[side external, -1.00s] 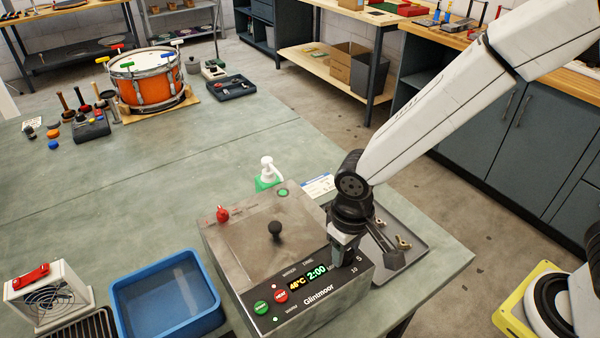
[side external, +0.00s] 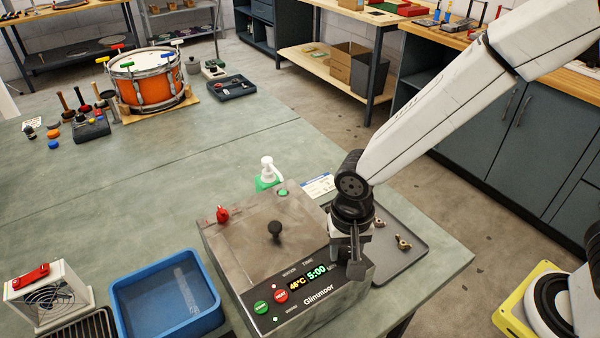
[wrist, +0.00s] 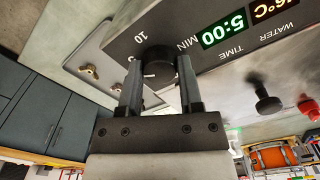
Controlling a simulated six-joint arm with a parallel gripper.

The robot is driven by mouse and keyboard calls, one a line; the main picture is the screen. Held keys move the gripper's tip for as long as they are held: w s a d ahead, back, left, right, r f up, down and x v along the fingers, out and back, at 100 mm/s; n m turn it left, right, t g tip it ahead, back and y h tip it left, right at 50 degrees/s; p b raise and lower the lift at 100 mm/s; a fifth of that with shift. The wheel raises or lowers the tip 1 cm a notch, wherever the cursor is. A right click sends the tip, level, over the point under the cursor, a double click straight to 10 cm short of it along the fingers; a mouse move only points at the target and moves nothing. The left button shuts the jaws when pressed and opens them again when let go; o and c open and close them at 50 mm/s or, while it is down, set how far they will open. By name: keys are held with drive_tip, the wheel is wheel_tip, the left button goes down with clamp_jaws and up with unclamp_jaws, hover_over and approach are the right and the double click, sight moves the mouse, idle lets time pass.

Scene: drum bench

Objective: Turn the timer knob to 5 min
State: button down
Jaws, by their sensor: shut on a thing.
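The grey metal Glintmoor machine (side external: 240,245) stands at the front of the bench. Its timer display (side external: 316,272) reads 5:00, and the wrist view shows the same 5:00 display (wrist: 222,30) beside the word MIN. The dark round timer knob (wrist: 158,66) sits on the front panel near the printed 10. My gripper (wrist: 160,80) is shut on the knob, one finger on each side of it. In the side view my gripper (side external: 350,262) hides the knob, and its jaws are turned there.
A blue tray (side external: 168,325) stands left of the machine. A dark tray with wing nuts (side external: 404,243) lies to its right.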

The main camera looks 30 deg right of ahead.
sight(346, 252)
idle(0.3)
drive_tip(key=shift+c, duration=1.3)
unclamp_jaws()
drive_tip(key=shift+r, duration=0.2)
drive_tip(key=shift+r, duration=3.8)
drive_tip(key=s+d+f+n+t, duration=0.1)
drive_tip(key=d+n, duration=0.2)
drive_tip(key=d, duration=0.6)
drive_tip(key=s+d+f+n+t, duration=0.1)
drive_tip(key=d+f+n, duration=0.1)
drive_tip(key=d, duration=0.6)
drive_tip(key=shift+s+d+f+n+t, duration=0.2)
drive_tip(key=shift+s+d+n+t, duration=0.1)
drive_tip(key=shift+s+d+n, duration=0.1)
